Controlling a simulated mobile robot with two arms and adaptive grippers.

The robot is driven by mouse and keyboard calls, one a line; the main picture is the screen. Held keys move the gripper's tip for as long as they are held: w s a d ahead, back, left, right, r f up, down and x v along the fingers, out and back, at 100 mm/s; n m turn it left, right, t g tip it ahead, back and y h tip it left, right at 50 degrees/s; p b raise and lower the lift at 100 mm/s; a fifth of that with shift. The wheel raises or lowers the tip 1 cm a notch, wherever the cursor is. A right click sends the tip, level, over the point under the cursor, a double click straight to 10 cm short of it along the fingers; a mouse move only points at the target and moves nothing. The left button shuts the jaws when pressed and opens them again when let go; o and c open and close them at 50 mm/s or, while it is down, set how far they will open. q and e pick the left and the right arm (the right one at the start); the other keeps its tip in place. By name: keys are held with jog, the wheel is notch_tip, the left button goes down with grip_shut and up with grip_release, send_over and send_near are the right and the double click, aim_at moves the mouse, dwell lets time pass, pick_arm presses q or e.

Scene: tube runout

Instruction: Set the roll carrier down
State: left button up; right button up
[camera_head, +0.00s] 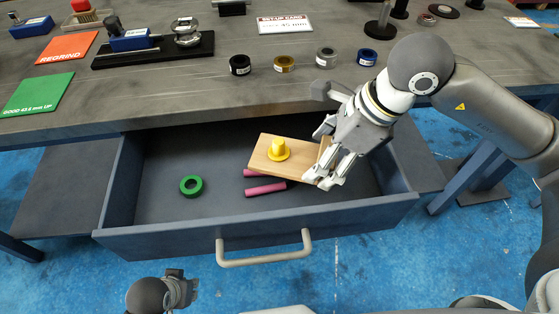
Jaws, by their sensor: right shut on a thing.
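The roll carrier (272,163) is a light wooden board with a yellow flanged peg (278,149) upright on it. It is over the open drawer (160,241), and I cannot tell whether it touches the drawer floor. My right gripper (325,163) is shut on the carrier's right end. Pink rods (266,189) lie partly hidden under or behind the carrier's front edge. A green ring (191,186) lies on the drawer floor to the left. Part of my left arm shows at the bottom edge; its fingers cannot be made out clearly.
On the grey bench top (150,85) stand a black roll (240,65), a gold roll (284,63), a grey roll (326,57) and a blue roll (367,57). A red card (66,48) and a green card (38,93) lie left. The drawer's left floor is mostly clear.

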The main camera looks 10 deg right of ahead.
aim_at(295, 157)
notch_tip(295, 157, down, 3)
jog(key=shift+r, duration=0.1)
jog(key=a, duration=0.1)
jog(key=w+a, duration=0.1)
jog(key=a, duration=0.1)
jog(key=shift+w+a+r, duration=0.15)
jog(key=shift+w+a, duration=0.45)
jog(key=shift+a, duration=0.5)
jog(key=shift+w+a, duration=0.25)
jog(key=shift+a, duration=0.35)
jog(key=shift+w+a, duration=0.25)
jog(key=shift+a, duration=0.35)
jog(key=shift+f, duration=0.65)
jog(key=shift+d, duration=0.15)
pick_arm(q)
jog(key=shift+r, duration=0.45)
